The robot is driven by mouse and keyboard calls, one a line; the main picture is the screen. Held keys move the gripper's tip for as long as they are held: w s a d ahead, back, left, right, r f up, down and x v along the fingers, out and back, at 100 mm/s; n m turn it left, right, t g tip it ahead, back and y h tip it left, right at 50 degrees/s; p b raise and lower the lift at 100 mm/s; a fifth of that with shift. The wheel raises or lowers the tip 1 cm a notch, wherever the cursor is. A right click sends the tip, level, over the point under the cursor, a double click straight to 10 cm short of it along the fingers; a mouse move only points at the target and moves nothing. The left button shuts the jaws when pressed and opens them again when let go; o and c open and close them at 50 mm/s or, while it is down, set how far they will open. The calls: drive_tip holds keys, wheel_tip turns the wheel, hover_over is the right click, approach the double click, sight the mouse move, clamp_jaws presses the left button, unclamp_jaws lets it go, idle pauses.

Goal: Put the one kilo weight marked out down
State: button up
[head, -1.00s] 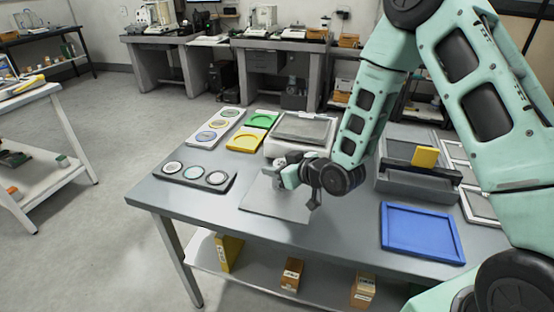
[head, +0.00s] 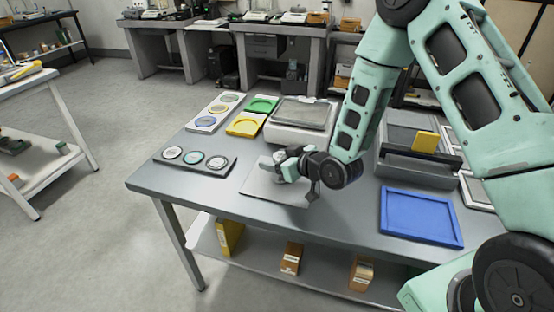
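My gripper (head: 276,162) is low over a flat grey mat (head: 262,191) on the table, near the mat's back edge. Its fingers are small and seen from the side, so I cannot tell whether they are open or shut. A small greyish shape shows at the fingertips, but I cannot tell whether it is a weight or part of the gripper. No marking for one kilo can be read in this view.
Left of the mat is a dark tray (head: 231,167) with three round discs. Behind stand a white tray (head: 204,127), yellow (head: 246,132) and green trays (head: 262,105) and a scale (head: 300,114). A blue tray (head: 421,218) and grey bin (head: 420,170) are right.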

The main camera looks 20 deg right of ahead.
drive_tip(key=shift+r, duration=0.1)
drive_tip(key=shift+s+r, duration=0.1)
drive_tip(key=p+v, duration=0.7)
drive_tip(key=v, duration=0.4)
drive_tip(key=shift+s+d, duration=0.25)
drive_tip(key=shift+s, duration=0.05)
